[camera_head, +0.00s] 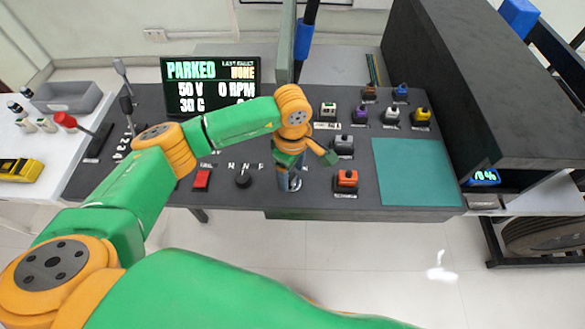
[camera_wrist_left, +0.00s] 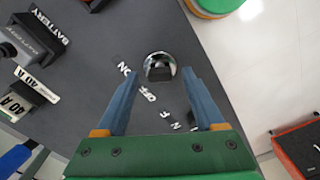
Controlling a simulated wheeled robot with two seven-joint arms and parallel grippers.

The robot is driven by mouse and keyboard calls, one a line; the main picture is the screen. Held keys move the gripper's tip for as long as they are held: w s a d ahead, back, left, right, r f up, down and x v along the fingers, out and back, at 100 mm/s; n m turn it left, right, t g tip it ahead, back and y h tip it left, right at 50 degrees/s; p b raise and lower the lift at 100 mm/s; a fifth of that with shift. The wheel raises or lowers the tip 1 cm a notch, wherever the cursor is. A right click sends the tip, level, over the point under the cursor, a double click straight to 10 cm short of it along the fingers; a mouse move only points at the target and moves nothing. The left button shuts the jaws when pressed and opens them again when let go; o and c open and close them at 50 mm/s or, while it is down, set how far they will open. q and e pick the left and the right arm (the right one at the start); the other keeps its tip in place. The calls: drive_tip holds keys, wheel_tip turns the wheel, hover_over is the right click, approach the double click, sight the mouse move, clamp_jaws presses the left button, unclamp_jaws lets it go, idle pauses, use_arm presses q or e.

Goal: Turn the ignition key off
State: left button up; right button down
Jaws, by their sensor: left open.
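The ignition switch (camera_wrist_left: 159,67) is a shiny chrome round piece with a dark middle on the dark console, with ON and OFF labels beside it in the left wrist view. A key cannot be told apart clearly from it. My left gripper (camera_wrist_left: 161,74) is open, with its two blue fingers pointing at the switch, one tip on either side of it. I cannot tell whether the fingers touch it. In the head view my left gripper (camera_head: 286,180) reaches down over the console's front part and mostly hides the switch. My right gripper is not in view.
The display (camera_head: 211,84) reads PARKED. A red block (camera_head: 202,179) and black knob (camera_head: 243,178) are left of the gripper. An orange-topped block (camera_head: 347,180) and several coloured ones stand right, beside a green mat (camera_head: 415,170). A tall dark shelf (camera_head: 450,80) borders the right.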

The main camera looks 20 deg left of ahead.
use_arm(q)
drive_tip(key=shift+f, duration=0.25)
clamp_jaws()
